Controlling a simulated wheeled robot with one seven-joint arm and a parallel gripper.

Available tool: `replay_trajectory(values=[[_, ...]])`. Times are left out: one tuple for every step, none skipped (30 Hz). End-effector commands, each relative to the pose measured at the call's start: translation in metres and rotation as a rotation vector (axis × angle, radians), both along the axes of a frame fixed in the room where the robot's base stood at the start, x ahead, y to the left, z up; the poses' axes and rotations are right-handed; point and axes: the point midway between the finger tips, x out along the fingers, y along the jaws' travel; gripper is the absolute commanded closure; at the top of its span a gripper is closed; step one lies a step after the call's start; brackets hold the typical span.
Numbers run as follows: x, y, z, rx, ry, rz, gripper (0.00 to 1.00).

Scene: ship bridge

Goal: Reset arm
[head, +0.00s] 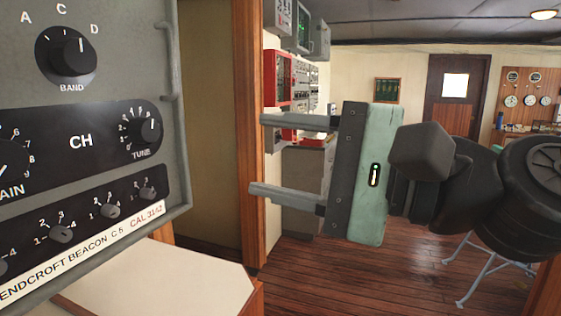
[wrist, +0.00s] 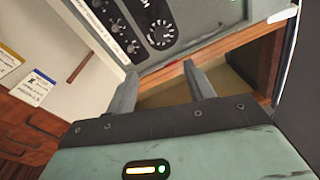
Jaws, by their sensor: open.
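My gripper (head: 258,155) is open and empty in the head view. Its two grey fingers point left, spread apart, toward the wooden post and the grey radio panel. The gripper's pale green body stands upright at the middle right, with my dark arm behind it. In the wrist view my gripper (wrist: 160,85) shows both fingers apart with nothing between them. The grey radio panel (head: 185,130) with black knobs fills the left of the head view. It also shows at the top of the wrist view (wrist: 205,15). The fingers appear apart from the panel in the head view.
A pale desk top (head: 165,280) lies below the panel. A wooden post (head: 247,120) stands just left of the fingertips. A red cabinet (head: 278,78) and other equipment are behind the gripper. Cards (wrist: 38,88) lie at left in the wrist view. Wooden floor (head: 340,280) is open below.

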Motion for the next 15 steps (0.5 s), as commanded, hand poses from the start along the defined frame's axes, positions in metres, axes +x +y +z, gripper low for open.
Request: replay_trajectory(values=[[-0.002,0.006,-0.01,-0.033,0.0,0.017,0.47],[-0.004,0.011,-0.018,-0.062,-0.002,0.031,0.47],[-0.008,0.019,-0.033,-0.112,-0.004,0.056,0.47],[-0.01,0.025,-0.047,-0.159,-0.008,0.078,0.47],[-0.014,0.032,-0.063,-0.213,-0.012,0.106,0.47],[-0.021,0.04,-0.088,-0.295,-0.02,0.148,0.47],[-0.026,0.046,-0.108,-0.364,-0.029,0.183,0.47],[-0.032,0.05,-0.128,-0.436,-0.041,0.222,0.47],[-0.04,0.052,-0.155,-0.53,-0.058,0.274,0.47],[-0.046,0.053,-0.173,-0.598,-0.071,0.312,0.47],[-0.051,0.052,-0.191,-0.664,-0.085,0.351,0.47],[-0.057,0.048,-0.212,-0.749,-0.106,0.398,0.47],[-0.062,0.044,-0.227,-0.811,-0.121,0.436,0.47],[-0.066,0.039,-0.24,-0.871,-0.137,0.471,0.47],[-0.07,0.032,-0.256,-0.948,-0.159,0.517,0.47]])
